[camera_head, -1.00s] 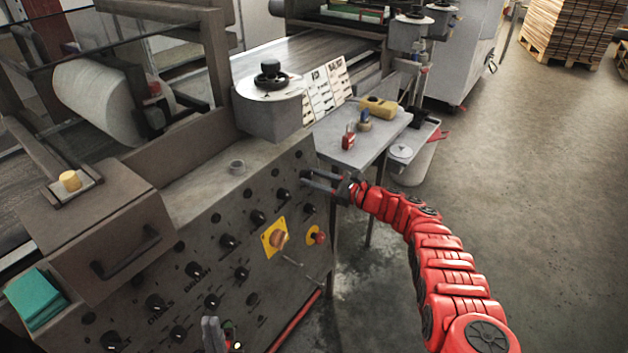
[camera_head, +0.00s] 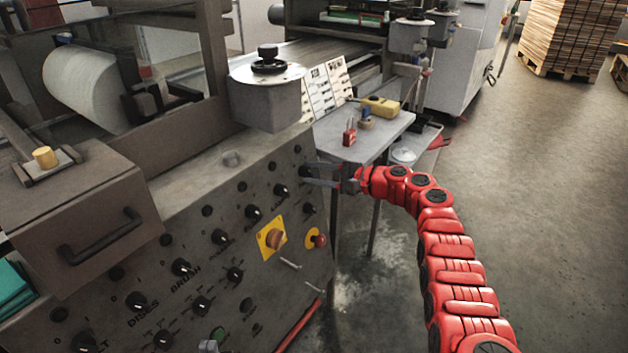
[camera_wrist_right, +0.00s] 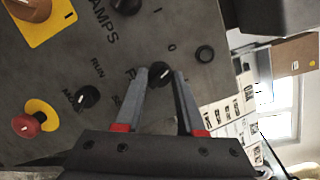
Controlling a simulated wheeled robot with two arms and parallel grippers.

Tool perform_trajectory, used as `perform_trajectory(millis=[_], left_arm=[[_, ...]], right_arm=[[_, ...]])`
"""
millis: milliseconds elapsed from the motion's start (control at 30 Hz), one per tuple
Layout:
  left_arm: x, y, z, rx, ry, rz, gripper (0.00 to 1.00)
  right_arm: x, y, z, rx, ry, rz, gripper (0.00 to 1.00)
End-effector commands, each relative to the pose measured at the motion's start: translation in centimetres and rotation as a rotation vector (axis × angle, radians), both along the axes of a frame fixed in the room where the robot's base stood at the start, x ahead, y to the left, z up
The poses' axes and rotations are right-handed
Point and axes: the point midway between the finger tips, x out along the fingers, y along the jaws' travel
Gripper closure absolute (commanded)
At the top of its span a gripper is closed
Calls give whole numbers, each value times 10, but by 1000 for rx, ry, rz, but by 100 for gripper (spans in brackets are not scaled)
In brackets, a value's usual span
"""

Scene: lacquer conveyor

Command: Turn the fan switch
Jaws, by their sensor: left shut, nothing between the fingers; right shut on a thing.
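The grey control panel (camera_head: 190,245) carries several black knobs, each with a pale pointer mark. My right gripper (camera_head: 308,175) reaches its upper right corner. In the right wrist view, its fingertips (camera_wrist_right: 161,76) are closed on the sides of a black knob (camera_wrist_right: 160,72). Printed "I" and "0" marks stand above this knob. Its label is mostly hidden by a finger, so I cannot read it fully.
A yellow-backed switch (camera_head: 272,238) and a red button (camera_head: 319,241) sit on the panel below the right gripper. A side table (camera_head: 375,140) with a yellow device (camera_head: 380,106) stands behind it.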

Motion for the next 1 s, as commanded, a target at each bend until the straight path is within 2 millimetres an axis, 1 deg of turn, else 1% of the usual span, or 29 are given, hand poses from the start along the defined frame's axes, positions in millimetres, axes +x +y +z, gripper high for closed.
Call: perform_trajectory(millis=[33,200,400,833,867,900,1000], left_arm=[[0,0,-5,0,0,0,100],[0,0,-10,0,0,0,100],[0,0,-12,0,0,0,100],[0,0,-12,0,0,0,100],[0,0,-12,0,0,0,100],[0,0,-12,0,0,0,100],[0,0,-12,0,0,0,100]], right_arm=[[0,0,-3,-16,-18,5,100],[0,0,-2,-54,-69,18,100],[-1,0,-1,-75,-98,26,100],[-1,0,-1,-79,-104,27,100],[-1,0,-1,-79,-104,27,57],[-1,0,-1,-79,-104,27,50],[0,0,0,-78,-104,27,32]])
